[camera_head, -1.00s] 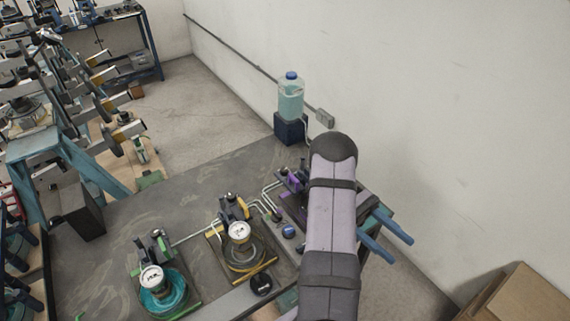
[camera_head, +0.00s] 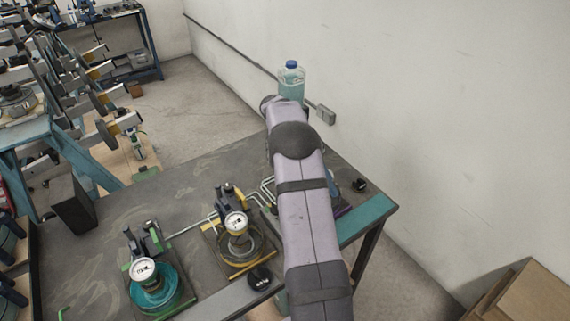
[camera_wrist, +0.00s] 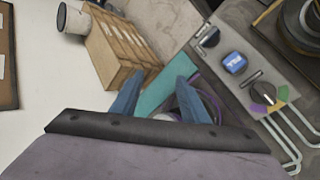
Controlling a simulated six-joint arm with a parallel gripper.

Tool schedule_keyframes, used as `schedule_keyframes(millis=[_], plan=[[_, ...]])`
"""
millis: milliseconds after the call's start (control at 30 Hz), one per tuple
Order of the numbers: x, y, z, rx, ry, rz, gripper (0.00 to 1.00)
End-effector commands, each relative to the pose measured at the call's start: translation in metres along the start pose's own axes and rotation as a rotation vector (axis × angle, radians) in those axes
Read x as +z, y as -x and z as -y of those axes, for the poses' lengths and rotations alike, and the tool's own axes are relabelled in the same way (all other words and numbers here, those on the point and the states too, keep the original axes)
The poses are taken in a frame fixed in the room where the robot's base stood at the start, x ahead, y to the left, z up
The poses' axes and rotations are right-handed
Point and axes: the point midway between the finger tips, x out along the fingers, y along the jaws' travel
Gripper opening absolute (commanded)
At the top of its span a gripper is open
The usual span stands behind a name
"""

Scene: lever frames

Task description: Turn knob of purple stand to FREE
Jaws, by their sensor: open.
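In the head view my arm covers most of the purple stand. In the wrist view a purple ring (camera_wrist: 212,98) lies partly behind my right blue finger. I cannot tell for sure which stand the dial belongs to. My gripper (camera_wrist: 155,92) is open, its two blue fingers apart with nothing between them. The dial is right of both fingers, apart from them.
A yellow stand (camera_head: 236,240) and a green stand (camera_head: 155,285) with gauges stand left of my arm. Metal pipes (camera_head: 190,228) run between them. A bottle (camera_head: 291,80) stands behind. A blue cap (camera_wrist: 234,62) and wooden crate (camera_wrist: 120,50) show in the wrist view.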

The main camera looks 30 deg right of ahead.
Motion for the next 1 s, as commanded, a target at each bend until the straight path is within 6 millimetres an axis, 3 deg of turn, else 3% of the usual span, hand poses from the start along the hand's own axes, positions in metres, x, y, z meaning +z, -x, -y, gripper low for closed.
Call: schedule_keyframes(millis=[33, 100, 200, 300, 400, 500, 800, 1000], plan=[[-0.013, 0.005, 0.037, -0.126, -0.069, -0.029, 0.41], [-0.025, 0.028, 0.077, -0.303, -0.161, -0.051, 0.41], [-0.038, 0.070, 0.117, -0.528, -0.277, -0.060, 0.41], [-0.048, 0.113, 0.133, -0.692, -0.377, -0.044, 0.41], [-0.061, 0.144, 0.123, -0.762, -0.471, -0.022, 0.41], [-0.070, 0.152, 0.112, -0.767, -0.532, -0.008, 0.41], [-0.090, 0.158, 0.085, -0.762, -0.661, 0.015, 0.41], [-0.095, 0.157, 0.081, -0.760, -0.691, 0.020, 0.41]])
